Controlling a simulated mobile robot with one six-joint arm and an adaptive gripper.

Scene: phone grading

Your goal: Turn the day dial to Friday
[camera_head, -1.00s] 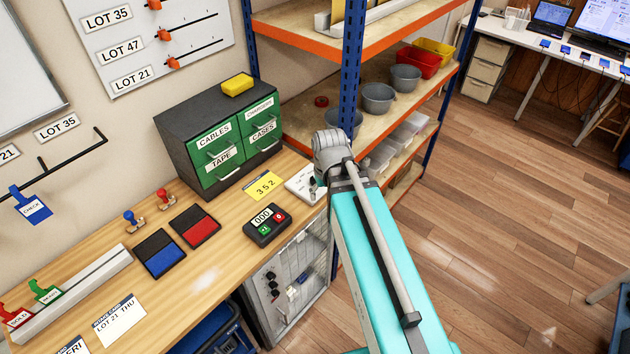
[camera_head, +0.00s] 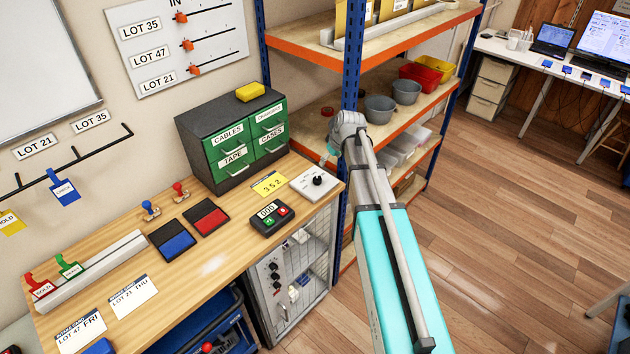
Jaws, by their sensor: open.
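A white plate (camera_head: 308,189) with a round black knob (camera_head: 318,180) lies at the right end of the wooden bench, beside the yellow 352 card. It looks like the day dial, but its markings and the day it points to are too small to read. My arm (camera_head: 375,190) rises from the bottom right, and its grey joint (camera_head: 348,124) is just beyond and right of the plate. My gripper's fingers cannot be made out; they are hidden or out of frame.
A blue shelf post (camera_head: 351,60) stands close to my arm. Dark knobs (camera_head: 275,278) show on the mesh-fronted cabinet below the bench.

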